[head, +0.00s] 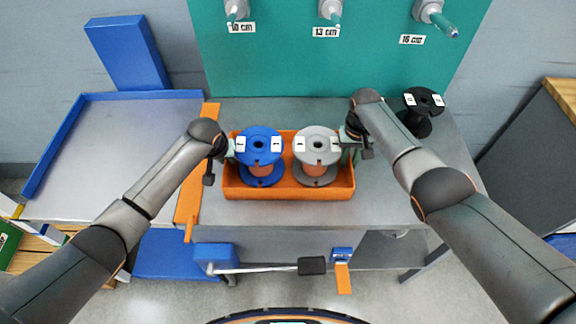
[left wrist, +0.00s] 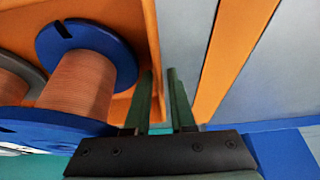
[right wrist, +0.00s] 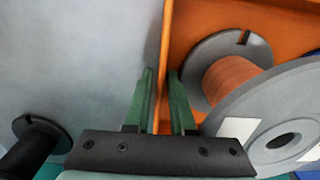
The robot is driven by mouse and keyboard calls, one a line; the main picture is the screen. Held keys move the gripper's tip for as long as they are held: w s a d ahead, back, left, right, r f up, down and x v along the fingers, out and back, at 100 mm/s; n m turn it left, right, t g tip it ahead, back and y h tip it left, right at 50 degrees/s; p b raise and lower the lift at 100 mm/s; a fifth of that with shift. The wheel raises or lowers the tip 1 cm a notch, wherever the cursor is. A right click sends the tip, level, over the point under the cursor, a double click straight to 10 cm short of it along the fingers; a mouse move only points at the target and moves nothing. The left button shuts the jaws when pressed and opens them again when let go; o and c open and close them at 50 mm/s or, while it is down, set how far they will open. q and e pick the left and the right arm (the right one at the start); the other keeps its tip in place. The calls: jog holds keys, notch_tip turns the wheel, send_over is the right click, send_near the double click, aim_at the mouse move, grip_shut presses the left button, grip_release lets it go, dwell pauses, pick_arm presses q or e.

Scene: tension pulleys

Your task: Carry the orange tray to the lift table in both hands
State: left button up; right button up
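The orange tray (head: 290,191) sits on the grey bench and holds a blue spool (head: 260,147) and a grey spool (head: 316,146), both upright and wound with copper-coloured wire. My left gripper (head: 228,150) is at the tray's left end. In the left wrist view its fingers (left wrist: 163,85) straddle the end wall, with a gap showing. My right gripper (head: 352,148) is at the right end. In the right wrist view its fingers (right wrist: 161,85) stand either side of that wall, apart. A blue-edged grey table (head: 120,140) at the left looks like the lift table; its top is empty.
An orange strip (head: 190,190) lies between the bench and the blue-edged table. A black spool (head: 418,110) stands at the bench's back right. A teal panel (head: 290,65) with labelled pegs rises behind. A lever with a black grip (head: 312,266) sticks out in front.

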pick_arm(q)
grip_shut()
pick_arm(e)
grip_shut()
dwell(1.1)
pick_arm(q)
jog(key=shift+w+r, duration=0.1)
jog(key=shift+r, duration=0.2)
pick_arm(e)
jog(key=shift+w+r, duration=0.15)
jog(key=shift+r, duration=0.1)
